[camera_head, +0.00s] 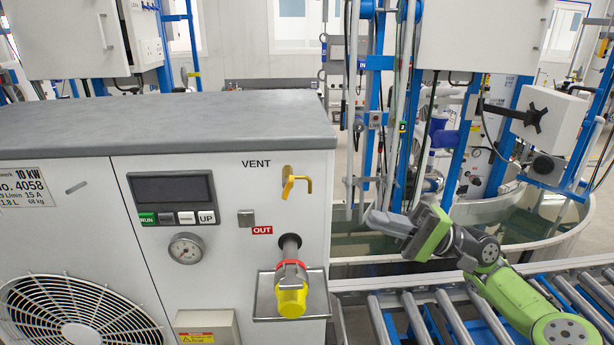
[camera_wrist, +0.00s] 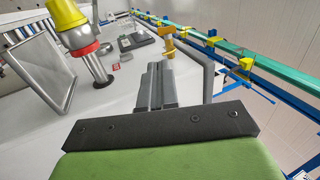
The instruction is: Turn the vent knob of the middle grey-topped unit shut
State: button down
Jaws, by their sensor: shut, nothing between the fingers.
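The grey-topped unit (camera_head: 160,118) fills the left of the head view, with a white front panel. Its yellow vent knob (camera_head: 296,182) sits under the word VENT, near the panel's right edge, with a bent handle. My gripper (camera_head: 374,219) is right of the panel, apart from the knob and slightly lower, its fingers pointing left. In the wrist view the closed fingers (camera_wrist: 156,84) are empty, and the yellow knob (camera_wrist: 169,42) stands just beyond their tips with a gap that is hard to judge.
Below the knob, a pipe outlet with a red and yellow cap (camera_head: 291,292) juts out over a metal tray (camera_head: 262,296). The wrist view shows the cap (camera_wrist: 68,18) at upper left. A roller conveyor (camera_head: 450,316) runs below my arm. A round water tank (camera_head: 545,236) stands behind.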

send_near(288, 194)
jog(key=x, duration=0.4)
jog(key=w+x, duration=0.1)
jog(key=x, duration=0.1)
jog(key=shift+a+f, duration=0.15)
jog(key=shift+a, duration=0.3)
